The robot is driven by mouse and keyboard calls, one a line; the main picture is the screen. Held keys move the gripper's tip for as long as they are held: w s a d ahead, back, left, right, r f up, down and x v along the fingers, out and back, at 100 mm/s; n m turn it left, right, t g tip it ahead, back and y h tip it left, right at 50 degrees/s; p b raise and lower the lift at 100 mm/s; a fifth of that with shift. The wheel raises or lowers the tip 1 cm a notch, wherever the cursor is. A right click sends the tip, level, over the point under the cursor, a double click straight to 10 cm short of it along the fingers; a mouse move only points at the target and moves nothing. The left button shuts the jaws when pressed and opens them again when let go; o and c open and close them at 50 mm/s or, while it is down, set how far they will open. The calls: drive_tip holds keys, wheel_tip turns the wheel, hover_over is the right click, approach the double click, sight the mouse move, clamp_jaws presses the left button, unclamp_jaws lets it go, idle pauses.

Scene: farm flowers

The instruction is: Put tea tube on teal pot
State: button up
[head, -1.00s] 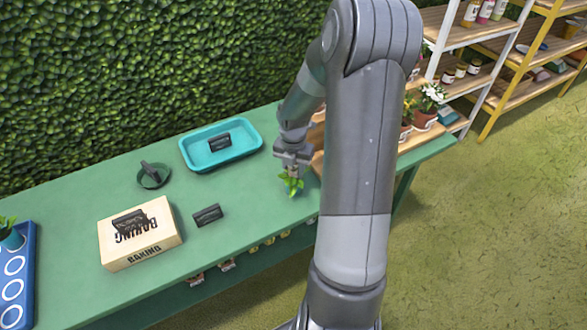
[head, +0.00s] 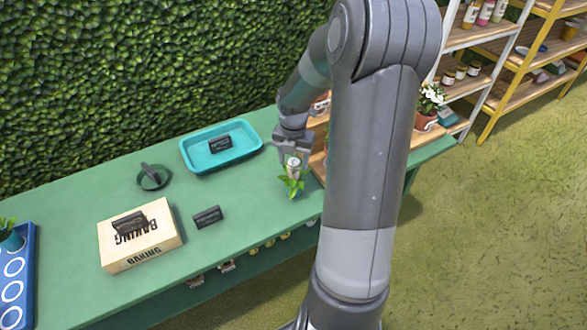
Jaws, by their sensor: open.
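A small pale cylinder, which looks like the tea tube (head: 293,168), stands upright among the green leaves of a small plant (head: 290,186) near the right end of the green table. Any pot under these leaves is hidden or too small to make out. My gripper (head: 292,152) is open just above the tube, its fingers pointing down. I cannot tell whether a finger still touches it. A teal pot with a leafy plant (head: 12,240) stands on the blue tray at the far left.
A teal tray (head: 185,150) holding a black label block is at the table's back. Flower pots (head: 426,119) and shelves are on the right.

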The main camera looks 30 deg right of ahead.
wheel_tip(320, 180, up, 7)
drive_tip(key=shift+f, duration=0.15)
drive_tip(key=s+a+r+m+t+h, duration=0.2)
drive_tip(key=s+a+r+m, duration=0.7)
drive_tip(key=a+r+m, duration=0.3)
drive_tip(key=s+a+r+m+t+y, duration=0.1)
drive_tip(key=s+a+r+m, duration=0.1)
drive_tip(key=s+m, duration=0.4)
drive_tip(key=s+a+r+m+t+y, duration=0.1)
drive_tip(key=s+a+r+m+t, duration=0.1)
drive_tip(key=s+m, duration=0.4)
drive_tip(key=shift+a+m+t, duration=0.3)
drive_tip(key=shift+a+m, duration=0.5)
drive_tip(key=shift+m, duration=0.2)
